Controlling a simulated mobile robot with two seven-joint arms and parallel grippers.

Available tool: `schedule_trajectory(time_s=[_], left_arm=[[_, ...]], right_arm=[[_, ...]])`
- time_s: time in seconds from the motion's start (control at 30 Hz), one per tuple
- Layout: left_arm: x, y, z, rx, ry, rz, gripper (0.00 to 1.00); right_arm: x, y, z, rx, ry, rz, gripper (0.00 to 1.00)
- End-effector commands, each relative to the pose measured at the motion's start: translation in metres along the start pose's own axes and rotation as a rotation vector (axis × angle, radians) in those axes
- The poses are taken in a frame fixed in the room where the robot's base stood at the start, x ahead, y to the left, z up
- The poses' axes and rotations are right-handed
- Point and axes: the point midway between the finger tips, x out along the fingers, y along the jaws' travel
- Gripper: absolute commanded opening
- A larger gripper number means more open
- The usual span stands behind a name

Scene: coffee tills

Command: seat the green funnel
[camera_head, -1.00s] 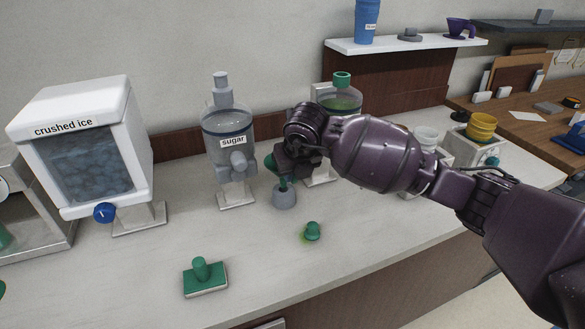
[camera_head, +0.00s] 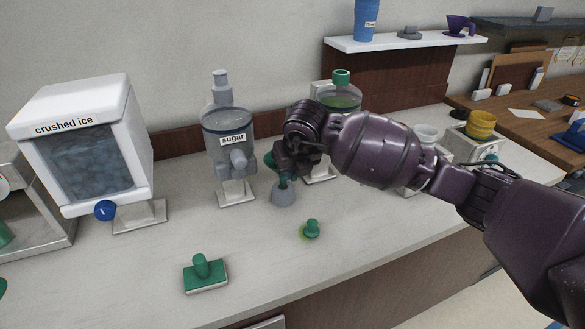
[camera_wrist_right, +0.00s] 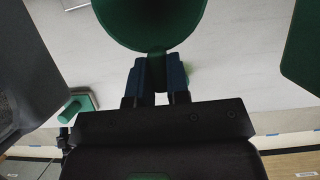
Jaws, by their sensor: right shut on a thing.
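The green funnel shows in the wrist view as a wide dark green cone (camera_wrist_right: 150,20) with a narrow stem between my fingers. My right gripper (camera_wrist_right: 157,78) is shut on that stem. In the head view the right gripper (camera_head: 287,165) is in front of the counter's dispensers, and part of the funnel (camera_head: 270,160) shows at its left side. A grey rounded piece (camera_head: 283,194) stands on the counter just below the gripper. A bit of green shows right above it; I cannot tell whether they touch. My left gripper is not in view.
A sugar dispenser (camera_head: 230,150) stands left of the gripper, and a green-topped dispenser (camera_head: 341,79) is partly hidden behind the arm.

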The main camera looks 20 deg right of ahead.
Motion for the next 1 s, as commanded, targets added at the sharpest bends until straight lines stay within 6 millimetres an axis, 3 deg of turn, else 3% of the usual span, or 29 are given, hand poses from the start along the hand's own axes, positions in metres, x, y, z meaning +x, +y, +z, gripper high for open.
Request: schedule_trajectory(time_s=[1.0], left_arm=[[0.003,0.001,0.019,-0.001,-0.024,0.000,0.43]], right_arm=[[0.023,0.000,-0.010,0.000,0.001,0.000,0.00]])
